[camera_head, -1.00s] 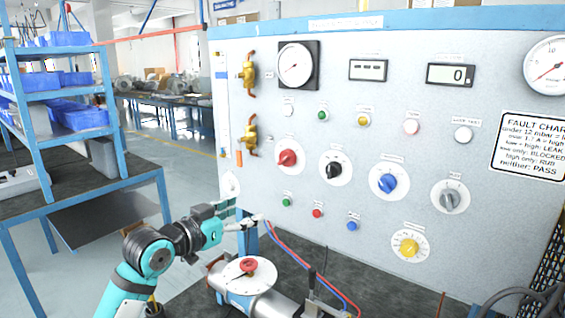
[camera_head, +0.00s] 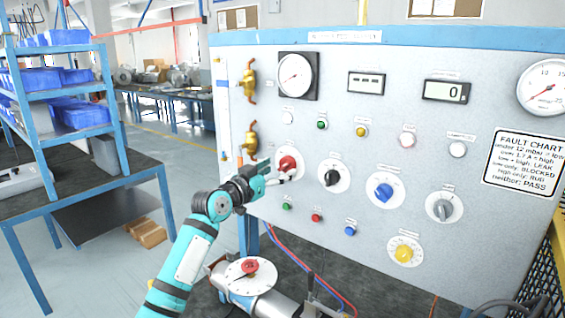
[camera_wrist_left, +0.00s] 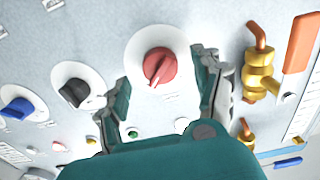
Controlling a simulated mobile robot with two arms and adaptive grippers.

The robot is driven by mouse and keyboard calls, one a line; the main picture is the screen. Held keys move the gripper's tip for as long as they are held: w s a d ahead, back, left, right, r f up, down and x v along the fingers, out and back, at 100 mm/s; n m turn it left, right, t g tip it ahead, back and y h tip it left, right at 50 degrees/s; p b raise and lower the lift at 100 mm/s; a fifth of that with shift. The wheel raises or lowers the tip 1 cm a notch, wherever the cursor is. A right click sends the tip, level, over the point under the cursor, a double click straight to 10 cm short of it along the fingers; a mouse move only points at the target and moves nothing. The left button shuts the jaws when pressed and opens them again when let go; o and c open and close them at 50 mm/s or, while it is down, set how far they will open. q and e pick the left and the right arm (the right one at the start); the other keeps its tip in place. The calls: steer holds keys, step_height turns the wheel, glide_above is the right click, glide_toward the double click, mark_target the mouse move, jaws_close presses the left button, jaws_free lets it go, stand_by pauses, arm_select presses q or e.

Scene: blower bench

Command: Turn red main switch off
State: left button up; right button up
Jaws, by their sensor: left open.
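The red main switch (camera_head: 288,164) is a red rotary knob on a white round plate at the left of the grey panel (camera_head: 330,120). In the left wrist view the red knob (camera_wrist_left: 160,66) shows in front of my open fingers, its pointer ridge slanting down and slightly left. My left gripper (camera_head: 285,178) is at the panel, just below and left of the knob. In the left wrist view its two fingers (camera_wrist_left: 163,88) are spread on either side of the knob, with nothing between the pads that I can tell is gripped. My right gripper is not in view.
Black (camera_head: 332,177), blue (camera_head: 383,190) and grey (camera_head: 442,207) knobs sit right of the red one. Brass valves (camera_head: 250,140) are at the panel's left edge. A blower with a red-centred disc (camera_head: 250,268) stands below. A blue shelf (camera_head: 60,90) is at left.

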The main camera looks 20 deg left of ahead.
arm_select(q)
steer(key=shift+x, duration=1.4)
steer(key=c, duration=1.2)
